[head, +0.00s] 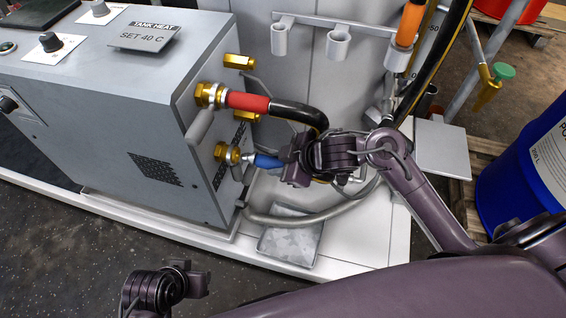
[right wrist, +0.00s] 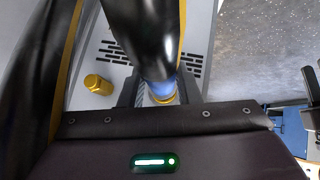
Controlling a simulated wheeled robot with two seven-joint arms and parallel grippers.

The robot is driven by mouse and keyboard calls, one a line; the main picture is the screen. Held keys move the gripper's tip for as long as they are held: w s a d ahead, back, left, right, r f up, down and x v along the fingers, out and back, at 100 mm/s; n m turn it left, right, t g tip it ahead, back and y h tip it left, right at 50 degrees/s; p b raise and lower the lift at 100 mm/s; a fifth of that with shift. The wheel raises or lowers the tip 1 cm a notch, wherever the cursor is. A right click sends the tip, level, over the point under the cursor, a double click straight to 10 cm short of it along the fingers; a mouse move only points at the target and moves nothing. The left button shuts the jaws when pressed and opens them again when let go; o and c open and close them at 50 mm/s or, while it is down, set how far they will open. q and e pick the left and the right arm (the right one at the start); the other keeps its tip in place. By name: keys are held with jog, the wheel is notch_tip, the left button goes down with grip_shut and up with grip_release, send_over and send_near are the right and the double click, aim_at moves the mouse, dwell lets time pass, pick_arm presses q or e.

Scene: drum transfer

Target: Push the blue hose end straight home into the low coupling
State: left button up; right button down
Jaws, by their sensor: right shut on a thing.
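The blue hose end (head: 267,161) has a silvery tip that points left at the low brass coupling (head: 223,153) on the side of the grey heater box. Tip and coupling meet in the head view; how deep the tip sits I cannot tell. My right gripper (head: 287,166) is shut on the blue hose end from the right. In the right wrist view the black hose hides most of the blue hose end (right wrist: 161,88), with a brass ring (right wrist: 161,99) just beyond it. My left gripper (head: 190,278) is at the bottom left, away from the hose; its jaws are unclear.
A red hose end (head: 248,102) sits at the upper brass coupling (head: 207,95), its black hose curving close above my right gripper. A grey hose (head: 285,219) and a metal plate (head: 290,240) lie below. A blue drum (head: 525,175) stands at right.

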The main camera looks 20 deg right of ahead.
aim_at(263, 159)
jog(key=shift+w+a, duration=0.6)
jog(key=shift+a, duration=0.25)
jog(key=shift+w+a, duration=0.55)
jog(key=shift+a, duration=0.25)
jog(key=shift+r, duration=0.1)
jog(key=c, duration=1)
grip_release()
jog(key=shift+a, duration=0.15)
jog(key=shift+s+d+r, duration=0.1)
jog(key=shift+d, duration=0.1)
jog(key=p+v, duration=0.3)
jog(key=v, duration=0.3)
jog(key=shift+s+d+r, duration=0.1)
jog(key=shift+s+r, duration=0.05)
jog(key=shift+r, duration=0.05)
pick_arm(q)
jog(key=a, duration=0.1)
jog(key=s+a+r+g, duration=0.1)
jog(key=a+g+y, duration=0.1)
jog(key=shift+s+a+r+n, duration=0.25)
jog(key=shift+s+a+n, duration=0.15)
pick_arm(e)
jog(key=shift+s+d+r, duration=0.2)
jog(key=shift+s+r, duration=0.05)
